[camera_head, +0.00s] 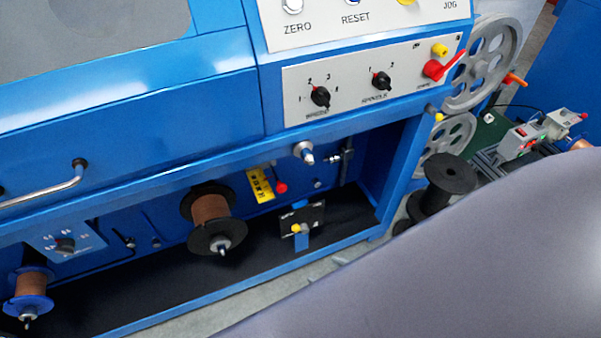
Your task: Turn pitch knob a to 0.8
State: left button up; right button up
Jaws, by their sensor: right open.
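A small black knob (64,245) sits on a light grey plate (82,241) with scale marks around it, low on the left of the blue machine (130,110). It looks like the pitch knob, but its lettering is too small to read, so I cannot tell its setting. No gripper touches it. A large smooth grey form, likely my right arm, fills the lower right. I see no fingers of either gripper.
Copper spools (209,210) (30,283) stick out of the machine's recess. A metal handle (62,190) projects above the knob plate. A black spool (450,176) stands at the right.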

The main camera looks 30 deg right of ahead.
aim_at(66, 246)
jog(key=i+l+z, duration=0.1)
jog(key=z, duration=0.55)
jog(key=k+u, duration=0.15)
jog(key=u, duration=1.35)
jog(key=i+z, duration=0.6)
jog(key=z, duration=0.25)
